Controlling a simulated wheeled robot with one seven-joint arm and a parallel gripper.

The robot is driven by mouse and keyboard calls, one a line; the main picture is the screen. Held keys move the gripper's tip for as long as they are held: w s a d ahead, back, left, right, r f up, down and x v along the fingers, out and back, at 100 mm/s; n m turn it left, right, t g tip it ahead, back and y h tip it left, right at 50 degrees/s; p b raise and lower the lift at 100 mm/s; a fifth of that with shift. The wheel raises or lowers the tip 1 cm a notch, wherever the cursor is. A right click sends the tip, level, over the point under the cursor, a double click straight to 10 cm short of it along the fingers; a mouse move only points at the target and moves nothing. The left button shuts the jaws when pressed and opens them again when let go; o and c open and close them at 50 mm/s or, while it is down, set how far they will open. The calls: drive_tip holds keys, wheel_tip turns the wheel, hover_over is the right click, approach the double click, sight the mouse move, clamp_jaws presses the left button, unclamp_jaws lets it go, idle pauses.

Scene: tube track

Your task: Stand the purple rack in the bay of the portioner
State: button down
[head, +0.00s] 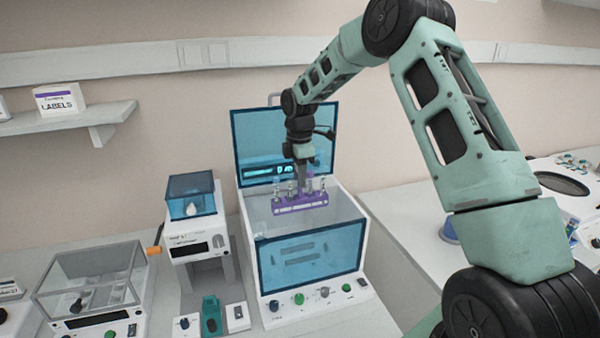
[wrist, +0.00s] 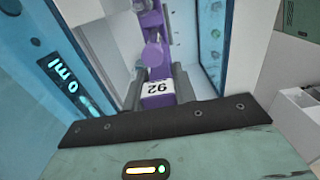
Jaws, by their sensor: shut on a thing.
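The purple rack (head: 300,203) carries several capped tubes and hangs over the open top of the portioner (head: 350,207), a white machine with blue see-through panels. My gripper (head: 302,186) is above the rack and shut on it. In the wrist view the purple rack (wrist: 152,28) runs away between the fingers of my gripper (wrist: 153,92), with a white label reading 92 close to them. The portioner's raised blue lid (head: 285,135) stands behind the rack. The bay floor is mostly hidden, and I cannot tell how far the rack is above it.
A smaller white machine with a blue cover (head: 191,190) and an orange handle stands close on the left. A clear-lidded box (head: 92,280) is further left. A green holder (head: 211,316) lies in front. Bare counter (head: 408,222) shows to the right.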

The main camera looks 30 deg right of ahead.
wheel_tip(320, 180, down, 17)
drive_tip(key=b, duration=0.9)
drive_tip(key=shift+f+b, duration=0.35)
drive_tip(key=shift+f, duration=0.85)
idle(2.8)
drive_tip(key=c, duration=1.1)
unclamp_jaws()
drive_tip(key=shift+o, duration=0.2)
wheel_tip(320, 180, up, 17)
drive_tip(key=b, duration=0.4)
drive_tip(key=shift+r, duration=0.2)
